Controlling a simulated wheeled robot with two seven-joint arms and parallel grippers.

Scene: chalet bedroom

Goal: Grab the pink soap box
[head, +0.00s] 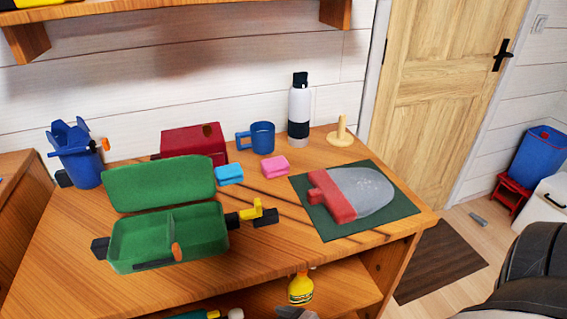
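The pink soap box (274,167) is a small pink block lying on the wooden desk (270,290). It sits right of a similar light blue box (229,175), with a small gap between them. It is in front of the blue mug (262,137) and left of the dark green mat (403,228). Nothing covers it from this view. Neither of my grippers shows in the head view.
An open green case (214,215) fills the desk's front left, with a yellow and black item beside it. A red box (196,143), white bottle (299,112), wooden stand (341,133) and blue container (78,160) stand behind. A red-handled grey shovel-shaped object (365,193) lies on the mat.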

